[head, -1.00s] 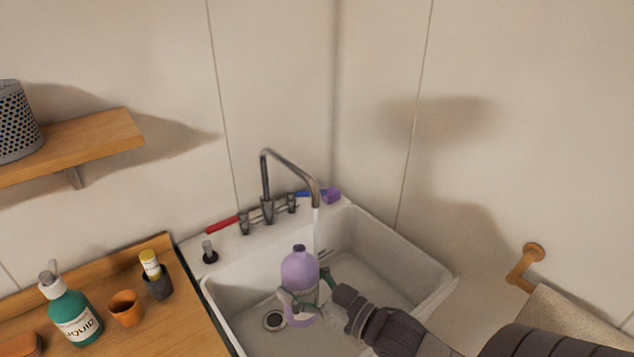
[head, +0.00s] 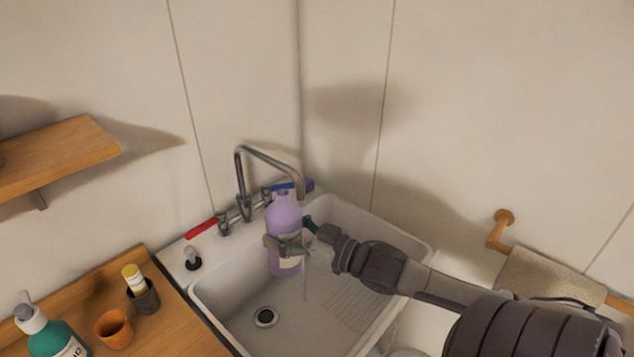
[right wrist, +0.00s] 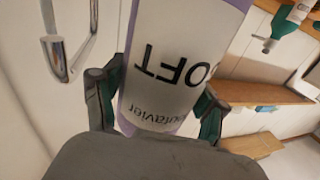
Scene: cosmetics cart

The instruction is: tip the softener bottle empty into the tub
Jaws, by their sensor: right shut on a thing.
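The purple softener bottle (head: 284,218) stands upright in my right gripper (head: 287,245), over the white tub (head: 213,305) and in front of the tap. My right gripper is shut around the bottle's lower half. In the right wrist view the bottle's pale label (right wrist: 165,75) with upside-down letters fills the middle between the two fingers. A thin clear stream runs down beside the bottle, below the tap spout. My left gripper is out of view.
The metal tap (head: 270,160) arches close behind the bottle, with a red handle (head: 201,229) at left. A green pump bottle (head: 50,338) and orange cup (head: 114,327) stand on the wooden counter. A towel (head: 550,280) hangs right.

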